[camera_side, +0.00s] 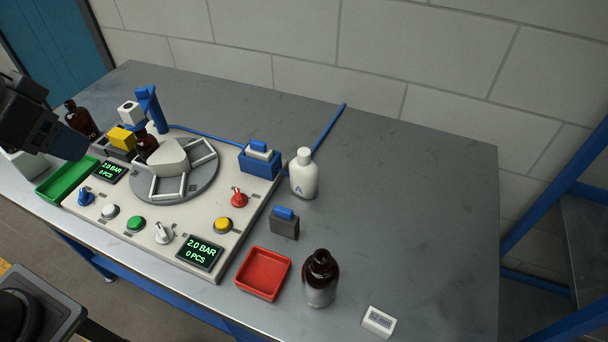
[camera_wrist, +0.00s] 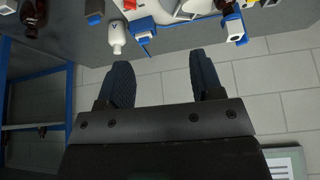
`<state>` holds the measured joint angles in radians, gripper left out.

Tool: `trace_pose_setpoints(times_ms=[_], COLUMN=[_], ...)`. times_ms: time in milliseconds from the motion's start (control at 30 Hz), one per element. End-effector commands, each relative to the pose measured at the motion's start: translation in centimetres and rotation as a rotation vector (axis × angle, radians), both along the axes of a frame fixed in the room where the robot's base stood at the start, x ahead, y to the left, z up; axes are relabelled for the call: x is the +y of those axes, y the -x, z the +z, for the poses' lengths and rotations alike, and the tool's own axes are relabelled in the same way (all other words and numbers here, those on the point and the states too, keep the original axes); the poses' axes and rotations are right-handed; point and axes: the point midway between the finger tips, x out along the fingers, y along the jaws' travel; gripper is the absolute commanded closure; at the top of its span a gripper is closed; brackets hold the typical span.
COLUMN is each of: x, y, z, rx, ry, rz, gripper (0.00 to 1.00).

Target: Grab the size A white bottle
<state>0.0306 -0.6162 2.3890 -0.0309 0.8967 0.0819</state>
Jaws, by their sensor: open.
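The white bottle (camera_side: 304,177) stands upright on the grey table, right of the machine panel, with a blue letter A on its front. It also shows in the wrist view (camera_wrist: 117,38), upside down near the top edge, beyond my left finger. My gripper (camera_wrist: 160,62) is open and empty in the wrist view, with two dark ribbed fingers spread apart. In the side view my gripper (camera_side: 68,142) is at the far left, well away from the white bottle. Its fingertips are hard to make out there.
A panel (camera_side: 180,240) with a turntable (camera_side: 205,182) fills the table's left half. A blue holder (camera_side: 259,163) and a dark block (camera_side: 285,225) stand near the white bottle. A brown bottle (camera_side: 320,280), red tray (camera_side: 263,274) and white block (camera_side: 378,322) are in front. The table's right side is clear.

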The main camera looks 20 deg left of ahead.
Motion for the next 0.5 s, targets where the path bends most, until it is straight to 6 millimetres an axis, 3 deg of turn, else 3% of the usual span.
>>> trace_pose_setpoints(times_ms=[267,500], x=[-4.8,-10.6], y=[-10.3,-18.9], z=[1.8,-0.6], rx=[0.051,0.071], ry=[-0.018,-0.028], rz=[-0.291,-0.541], gripper=[0.4,0.4])
